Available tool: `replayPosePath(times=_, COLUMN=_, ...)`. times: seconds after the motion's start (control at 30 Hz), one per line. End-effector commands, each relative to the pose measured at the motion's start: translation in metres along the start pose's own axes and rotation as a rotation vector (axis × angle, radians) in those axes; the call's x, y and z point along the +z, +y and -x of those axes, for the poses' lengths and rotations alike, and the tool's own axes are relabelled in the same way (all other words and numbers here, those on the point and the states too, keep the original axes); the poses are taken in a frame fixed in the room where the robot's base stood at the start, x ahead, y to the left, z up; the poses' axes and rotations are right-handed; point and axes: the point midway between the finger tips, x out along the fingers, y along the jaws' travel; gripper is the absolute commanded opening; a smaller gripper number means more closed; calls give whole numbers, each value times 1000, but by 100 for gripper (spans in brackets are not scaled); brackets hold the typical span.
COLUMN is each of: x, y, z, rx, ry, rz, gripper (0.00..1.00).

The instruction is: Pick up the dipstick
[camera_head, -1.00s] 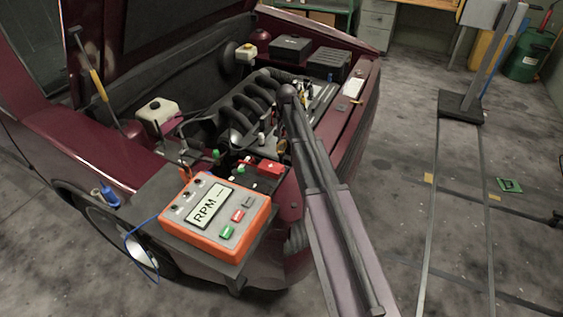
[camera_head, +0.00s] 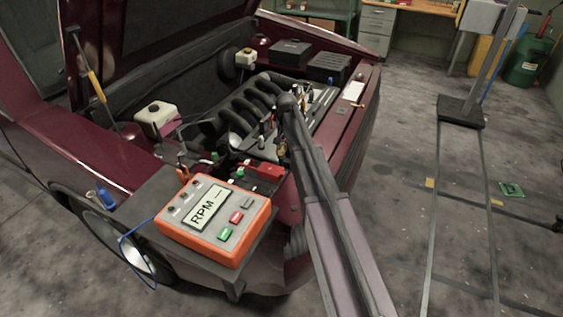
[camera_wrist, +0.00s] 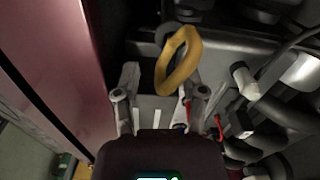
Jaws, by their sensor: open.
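The dipstick shows in the wrist view as a yellow ring-shaped handle (camera_wrist: 193,55) over the dark engine parts. My gripper (camera_wrist: 160,88) is open, one finger to the left of the ring and one to the right. The ring's lower end reaches between the fingertips, and the right finger looks close to it. I cannot tell whether they touch. The dipstick's shaft is hidden. In the head view my arm reaches over the front of the engine bay and hides much of the gripper area, so I cannot make out the ring there.
The engine (camera_head: 245,110) fills the bay under the raised hood. An orange RPM meter (camera_head: 213,220) sits on a shelf at the car's front corner. A red-capped battery (camera_head: 262,170) is near my arm. Hoses and fittings (camera_wrist: 243,80) lie right of my gripper.

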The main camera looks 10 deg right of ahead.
Motion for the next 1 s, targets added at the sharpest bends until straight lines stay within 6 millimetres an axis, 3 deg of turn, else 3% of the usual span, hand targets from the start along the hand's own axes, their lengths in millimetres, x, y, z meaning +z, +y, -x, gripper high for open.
replayPosePath(times=0.07, x=0, y=0, z=0, rx=0, ry=0, rz=0, gripper=48)
replayPosePath(times=0.2, x=0, y=0, z=0, rx=0, ry=0, rz=0, gripper=6)
replayPosePath(times=0.23, x=0, y=0, z=0, rx=0, ry=0, rz=0, gripper=0)
replayPosePath(times=1.0, x=0, y=-1, z=8, rx=0, ry=-1, rz=1, gripper=0)
